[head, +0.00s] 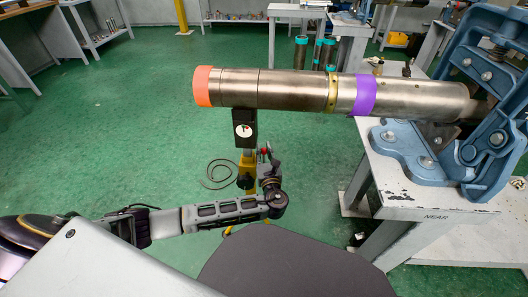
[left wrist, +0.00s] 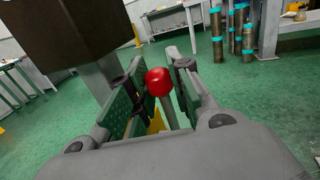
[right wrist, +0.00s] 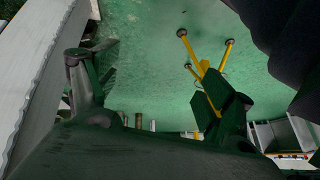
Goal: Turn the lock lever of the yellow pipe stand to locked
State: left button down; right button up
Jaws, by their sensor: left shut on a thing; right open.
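The yellow pipe stand (head: 246,174) stands under the free end of a long steel pipe (head: 300,90). Its black head (head: 244,128) is just beneath the pipe. The lock lever has a red ball knob (left wrist: 159,82), which shows between the fingers of my left gripper (left wrist: 152,95) in the left wrist view. My left gripper is shut on the lever, beside the stand post; the lever's shaft is mostly hidden by the fingers. My right gripper (right wrist: 155,90) is open and empty in the right wrist view. The stand's yellow legs (right wrist: 200,66) show beyond it.
A blue vise (head: 478,110) on a grey bench (head: 410,192) holds the pipe's right end. The pipe has an orange end (head: 203,87) and a purple band (head: 366,94). A dark cable lies on the green floor. Open floor lies left of the stand.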

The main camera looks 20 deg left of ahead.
pick_arm(q)
jog(key=shift+s+f, duration=0.1)
jog(key=shift+s+d+f+t+y+b, duration=0.15)
jog(key=shift+s+t+y+b, duration=0.2)
jog(key=shift+t, duration=0.25)
jog(key=shift+s+d+f+n+t+y+b, duration=0.1)
jog(key=shift+s+f+n+t+y+b, duration=0.05)
jog(key=shift+s+n+t+y+b, duration=0.35)
jog(key=shift+s+d+f+n+t+y+b, duration=0.3)
jog(key=shift+s+t+y+b, duration=0.35)
jog(key=shift+b, duration=0.4)
jog(key=shift+s+d+f+n+t+y+b, duration=0.15)
jog(key=shift+s+n+t+y+b, duration=0.25)
jog(key=shift+s+t+y+b, duration=0.45)
pick_arm(e)
notch_tip(320, 180, down, 9)
jog(key=a+t+y, duration=0.1)
jog(key=shift+w+a+r+m, duration=0.15)
jog(key=shift+a+r+m, duration=0.05)
jog(key=shift+a+m, duration=0.15)
pick_arm(q)
jog(key=shift+w+a, duration=0.1)
jog(key=shift+w, duration=0.15)
jog(key=c, duration=1.5)
grip_release()
jog(key=shift+c, duration=0.2)
